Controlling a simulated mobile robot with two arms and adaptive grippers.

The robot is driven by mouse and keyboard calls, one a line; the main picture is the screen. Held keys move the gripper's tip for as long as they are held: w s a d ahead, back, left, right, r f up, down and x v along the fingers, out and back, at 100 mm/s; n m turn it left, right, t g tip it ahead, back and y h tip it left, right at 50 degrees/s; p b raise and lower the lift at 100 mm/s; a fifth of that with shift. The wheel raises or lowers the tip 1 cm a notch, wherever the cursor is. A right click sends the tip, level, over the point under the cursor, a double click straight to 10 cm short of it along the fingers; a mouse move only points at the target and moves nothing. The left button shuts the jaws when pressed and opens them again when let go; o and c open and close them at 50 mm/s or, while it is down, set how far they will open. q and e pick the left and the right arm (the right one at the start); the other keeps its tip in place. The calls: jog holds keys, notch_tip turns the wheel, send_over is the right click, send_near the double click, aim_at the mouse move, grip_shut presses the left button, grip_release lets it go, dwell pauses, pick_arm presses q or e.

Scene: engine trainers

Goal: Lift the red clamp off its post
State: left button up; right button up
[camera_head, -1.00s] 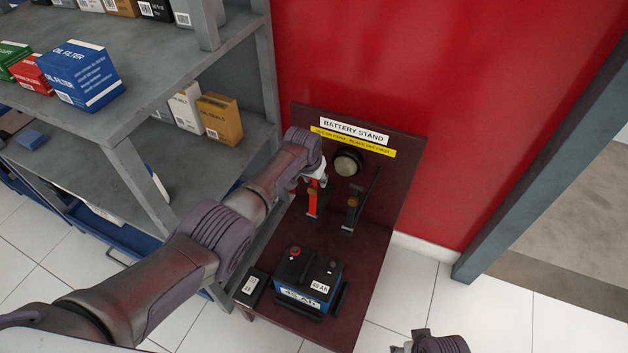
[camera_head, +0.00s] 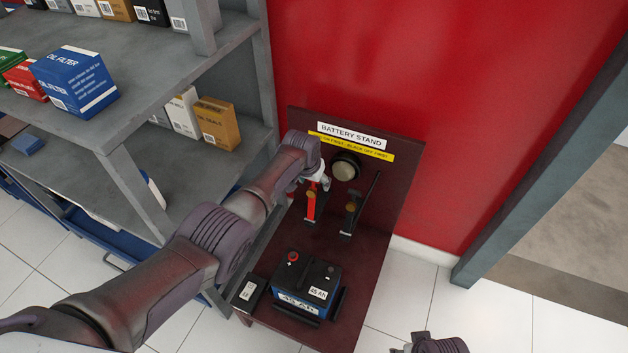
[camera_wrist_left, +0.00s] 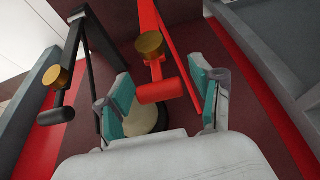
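The red clamp (camera_head: 311,204) stands at the left of the battery stand, with a brass-coloured knob on it. In the left wrist view, the clamp's red cylindrical end (camera_wrist_left: 160,91) lies between the two teal-padded fingers of my left gripper (camera_wrist_left: 162,100). The fingers are apart, with a gap visible on both sides of it. In the head view my left gripper (camera_head: 322,181) is at the clamp's upper end, partly hidden by my wrist. A similar black clamp (camera_head: 351,211) stands to the right. My right wrist (camera_head: 436,343) shows at the bottom edge; its fingers cannot be made out.
The battery stand (camera_head: 370,240) carries a battery (camera_head: 306,280) in front of the clamps and a small black box (camera_head: 249,291) at left. A round lamp-like disc (camera_head: 345,167) is on the back panel. A grey shelf (camera_head: 130,180) with boxes stands close at left.

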pick_arm(q)
jog(key=shift+r, duration=0.1)
jog(key=v, duration=1.2)
dwell(0.4)
